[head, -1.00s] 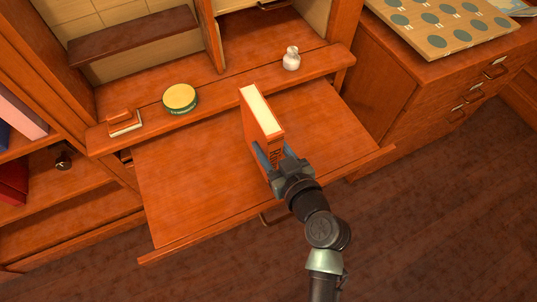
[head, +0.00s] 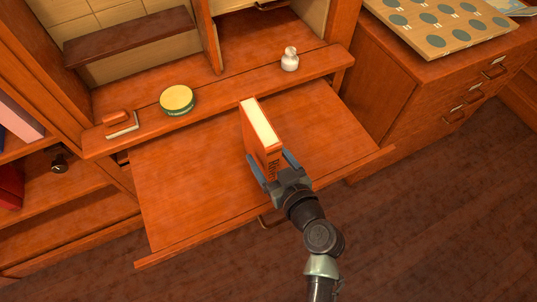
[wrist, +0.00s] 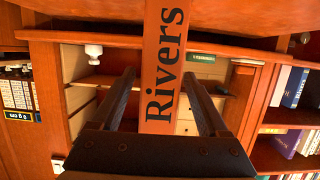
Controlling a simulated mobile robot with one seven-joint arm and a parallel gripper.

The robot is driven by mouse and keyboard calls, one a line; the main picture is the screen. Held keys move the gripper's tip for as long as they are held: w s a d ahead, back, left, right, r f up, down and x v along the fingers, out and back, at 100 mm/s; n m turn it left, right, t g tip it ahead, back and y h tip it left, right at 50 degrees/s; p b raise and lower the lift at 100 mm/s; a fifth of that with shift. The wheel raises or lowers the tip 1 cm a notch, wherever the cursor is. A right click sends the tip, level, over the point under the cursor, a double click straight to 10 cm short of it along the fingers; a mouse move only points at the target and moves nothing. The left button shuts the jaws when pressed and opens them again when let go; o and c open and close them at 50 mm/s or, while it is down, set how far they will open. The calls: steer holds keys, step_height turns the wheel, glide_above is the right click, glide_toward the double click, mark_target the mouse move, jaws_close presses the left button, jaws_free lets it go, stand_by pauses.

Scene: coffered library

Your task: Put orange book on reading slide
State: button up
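The orange book (head: 258,140) stands upright on the pulled-out reading slide (head: 185,195), its pale page edges facing up. In the wrist view its spine (wrist: 163,65) reads "Rivers". My gripper (head: 271,160) is at the spine end of the book, on the slide's front side. Its two fingers are open, one on each side of the book, and the wrist view shows a gap between each finger and the spine. The book's bottom edge is partly hidden by my gripper in the head view.
A green-and-yellow round tin (head: 178,99), a small white jar (head: 290,59) and a stamp-like wooden block (head: 118,121) stand on the ledge behind the slide. A drawer cabinet with a patterned board (head: 445,25) is at the right. The slide's left half is clear.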

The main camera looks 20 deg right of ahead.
steer(key=shift+r+p, duration=0.25)
steer(key=shift+p, duration=0.05)
steer(key=b+v, duration=0.1)
steer(key=v, duration=1.1)
steer(key=shift+b, duration=0.3)
steer(key=shift+w+a, duration=0.1)
